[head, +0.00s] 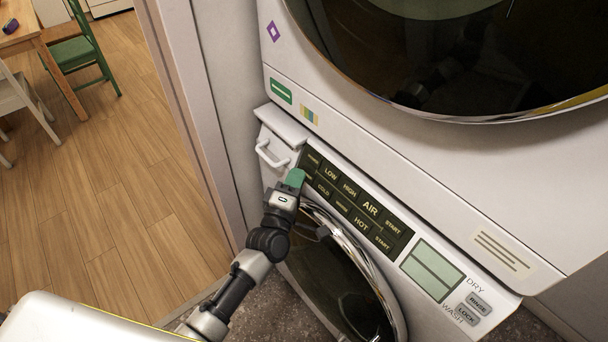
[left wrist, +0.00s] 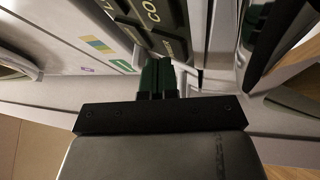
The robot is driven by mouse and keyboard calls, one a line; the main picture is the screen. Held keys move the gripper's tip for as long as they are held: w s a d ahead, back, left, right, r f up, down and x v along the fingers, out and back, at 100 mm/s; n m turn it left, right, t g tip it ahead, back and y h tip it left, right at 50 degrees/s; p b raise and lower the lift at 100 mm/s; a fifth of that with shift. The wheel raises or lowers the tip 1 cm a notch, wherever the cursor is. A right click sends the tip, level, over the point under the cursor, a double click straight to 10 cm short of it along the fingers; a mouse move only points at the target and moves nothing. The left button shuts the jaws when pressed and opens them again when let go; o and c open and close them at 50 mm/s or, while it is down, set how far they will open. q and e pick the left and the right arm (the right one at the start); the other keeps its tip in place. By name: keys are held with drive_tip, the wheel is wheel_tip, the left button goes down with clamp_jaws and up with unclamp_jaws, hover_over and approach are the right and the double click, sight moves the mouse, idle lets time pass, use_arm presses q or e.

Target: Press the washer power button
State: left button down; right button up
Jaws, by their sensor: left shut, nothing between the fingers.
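The stacked washer's dark button panel (head: 356,206) carries two rows of keys. The upper row reads LOW, HIGH, AIR and START; the lower row includes COLD, HOT and START. At the left end are two small keys, an upper one (head: 313,158) and a lower one partly hidden by my gripper; their labels are too small to read surely. My left gripper (head: 295,178) is shut and empty, its green fingertips at the panel's left end. In the left wrist view the fingertips (left wrist: 157,66) are close below a dark key (left wrist: 168,43); I cannot tell whether they touch. My right gripper is out of view.
A drawer with a white handle (head: 270,154) is left of the panel. The round lower door (head: 345,275) is below it, and the large upper door (head: 450,50) above. A display (head: 432,270) is at right. A door frame (head: 190,110) stands close on the left.

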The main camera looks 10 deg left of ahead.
use_arm(q)
drive_tip(key=shift+d, duration=0.1)
drive_tip(key=shift+r+p, duration=0.1)
drive_tip(key=shift+p, duration=0.2)
drive_tip(key=shift+s+a+r+p, duration=0.3)
drive_tip(key=shift+s+p, duration=0.1)
drive_tip(key=shift+p, duration=0.1)
drive_tip(key=s+a, duration=0.1)
drive_tip(key=s+a+r+p, duration=0.1)
drive_tip(key=s+a+p, duration=0.1)
drive_tip(key=shift+s+r, duration=0.25)
drive_tip(key=shift+r, duration=0.05)
